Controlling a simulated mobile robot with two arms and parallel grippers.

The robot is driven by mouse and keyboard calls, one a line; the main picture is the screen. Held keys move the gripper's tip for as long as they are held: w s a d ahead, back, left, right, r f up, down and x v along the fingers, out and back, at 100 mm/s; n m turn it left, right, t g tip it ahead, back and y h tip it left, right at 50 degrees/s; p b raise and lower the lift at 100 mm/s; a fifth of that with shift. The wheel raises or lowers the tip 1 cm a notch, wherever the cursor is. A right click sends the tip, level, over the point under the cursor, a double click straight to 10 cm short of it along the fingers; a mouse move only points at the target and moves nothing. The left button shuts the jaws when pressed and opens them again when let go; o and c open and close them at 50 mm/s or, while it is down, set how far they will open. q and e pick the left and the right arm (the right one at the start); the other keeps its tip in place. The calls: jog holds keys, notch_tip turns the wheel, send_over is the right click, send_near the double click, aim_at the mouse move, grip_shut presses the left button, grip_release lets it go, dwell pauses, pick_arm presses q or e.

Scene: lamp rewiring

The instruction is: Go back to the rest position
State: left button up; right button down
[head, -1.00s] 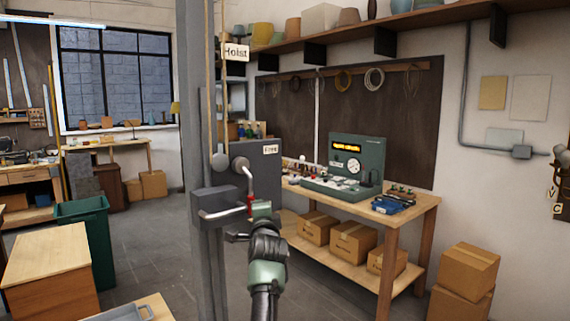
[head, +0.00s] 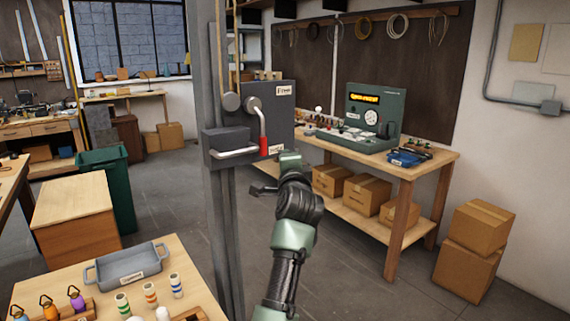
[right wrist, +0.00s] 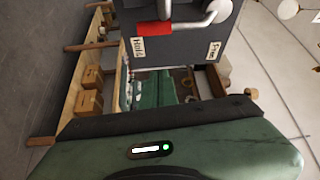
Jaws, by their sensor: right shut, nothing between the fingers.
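My right arm reaches up from the bottom of the head view, and its gripper (head: 266,189) is shut and empty. It is in the air to the lower right of a lever with a red grip (head: 264,146), apart from it. The lever hangs from a grey post (head: 222,220). The red grip also shows at the top of the right wrist view (right wrist: 154,29), near a label reading "Hold"; a second label reads "Free". The fingertips are small and dark in the head view. My left gripper is not in view.
A workbench (head: 436,163) with a green test unit (head: 372,117) stands beyond my arm, with boxes beneath. At lower left is a table with a grey tray (head: 128,270) and small coloured items. A green bin (head: 117,190) and wooden cabinet (head: 75,215) stand left.

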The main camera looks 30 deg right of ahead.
jog(key=w+a+f+n+g+y, duration=0.1)
jog(key=w+a+f+n+y, duration=0.15)
jog(key=f, duration=0.65)
jog(key=w+a+f+n+y, duration=0.1)
jog(key=a+f+n, duration=0.3)
jog(key=f, duration=0.5)
jog(key=w+a+f+n+g+y, duration=0.1)
jog(key=w+a+f+n+y, duration=0.15)
jog(key=f, duration=0.65)
jog(key=s+a+f+n+g+y, duration=0.1)
jog(key=s+a+f+n, duration=0.2)
jog(key=f, duration=0.7)
jog(key=s+a+f+n+g, duration=0.25)
jog(key=s+f, duration=0.25)
jog(key=f, duration=0.4)
jog(key=s+a+f+n+g+y, duration=0.1)
jog(key=s+a+f+n, duration=0.2)
jog(key=f, duration=0.7)
jog(key=s+a+f+n+g, duration=0.3)
jog(key=s+f+g, duration=0.1)
jog(key=s+f, duration=1.75)
jog(key=s+d+f+n+g, duration=0.1)
jog(key=s+f, duration=0.3)
jog(key=s, duration=1.2)
jog(key=s+f+n+g, duration=0.3)
jog(key=s+f+g, duration=0.1)
jog(key=s, duration=1.3)
jog(key=shift+s+d+y, duration=0.15)
jog(key=shift+d+y, duration=0.25)
